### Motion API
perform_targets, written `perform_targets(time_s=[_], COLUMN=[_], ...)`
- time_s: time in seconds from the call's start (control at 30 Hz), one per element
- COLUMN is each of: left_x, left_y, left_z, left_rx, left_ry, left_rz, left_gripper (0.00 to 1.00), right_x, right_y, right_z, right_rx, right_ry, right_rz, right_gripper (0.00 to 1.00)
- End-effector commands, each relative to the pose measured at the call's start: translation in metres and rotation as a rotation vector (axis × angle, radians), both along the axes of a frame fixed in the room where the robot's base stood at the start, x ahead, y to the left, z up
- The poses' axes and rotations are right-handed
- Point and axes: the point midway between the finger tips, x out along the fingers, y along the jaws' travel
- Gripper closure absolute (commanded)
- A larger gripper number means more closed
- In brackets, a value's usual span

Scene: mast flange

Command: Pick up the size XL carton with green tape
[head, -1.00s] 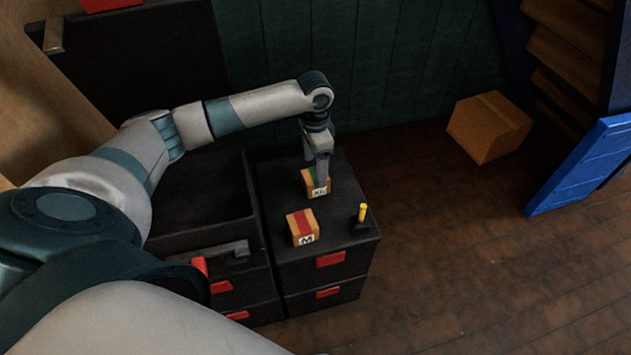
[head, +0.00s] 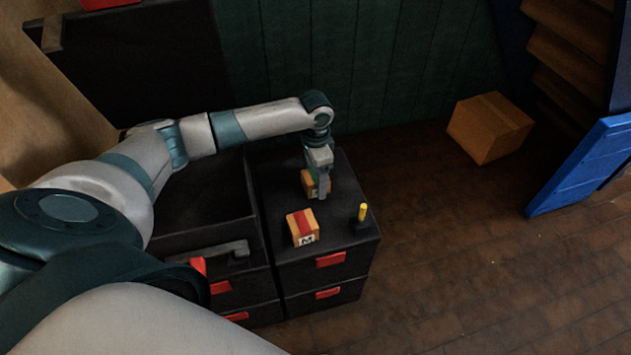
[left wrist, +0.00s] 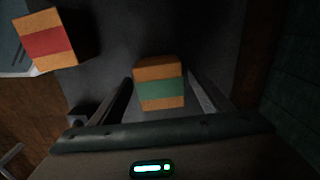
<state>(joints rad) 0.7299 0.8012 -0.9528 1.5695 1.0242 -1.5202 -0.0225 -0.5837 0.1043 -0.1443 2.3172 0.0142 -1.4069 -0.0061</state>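The XL carton with green tape (head: 308,184) stands on the black cabinet top, partly hidden by my left gripper (head: 318,180). In the left wrist view the same carton (left wrist: 160,88) shows its green band between the two fingers. My left gripper (left wrist: 160,95) is open, with a finger on each side of the carton and visible gaps. Whether either finger touches it I cannot tell. The M carton with red tape (head: 302,228) stands nearer the front; it also shows at upper left in the wrist view (left wrist: 47,40). My right gripper is not in view.
A yellow-topped peg (head: 362,212) stands at the cabinet's right front. A larger brown box (head: 489,128) and a blue panel (head: 583,167) are on the floor at right.

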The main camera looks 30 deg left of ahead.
Motion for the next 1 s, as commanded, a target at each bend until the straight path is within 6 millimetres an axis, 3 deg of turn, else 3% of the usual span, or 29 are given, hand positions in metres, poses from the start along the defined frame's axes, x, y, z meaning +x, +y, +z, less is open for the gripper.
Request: perform_targets(time_s=[0.03,0.2,0.63,0.9,1.0], left_x=[0.000,0.000,0.001,0.001,-0.002], left_y=[0.000,0.000,0.000,0.000,-0.021], left_z=[0.000,0.000,0.008,0.045,0.054], left_rx=[0.000,0.000,0.000,-0.001,-0.005], left_ry=[0.000,0.000,-0.002,-0.004,-0.003], left_rz=[0.000,0.000,0.001,0.000,-0.005], left_gripper=[0.40,0.80,0.80,0.80,0.80], right_x=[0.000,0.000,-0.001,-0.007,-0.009], right_y=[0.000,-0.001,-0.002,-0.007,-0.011], right_z=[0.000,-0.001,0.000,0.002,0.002], right_rx=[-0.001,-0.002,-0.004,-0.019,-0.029], right_ry=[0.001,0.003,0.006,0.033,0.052], right_rz=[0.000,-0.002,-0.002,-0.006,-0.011], right_gripper=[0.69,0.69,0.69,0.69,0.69])
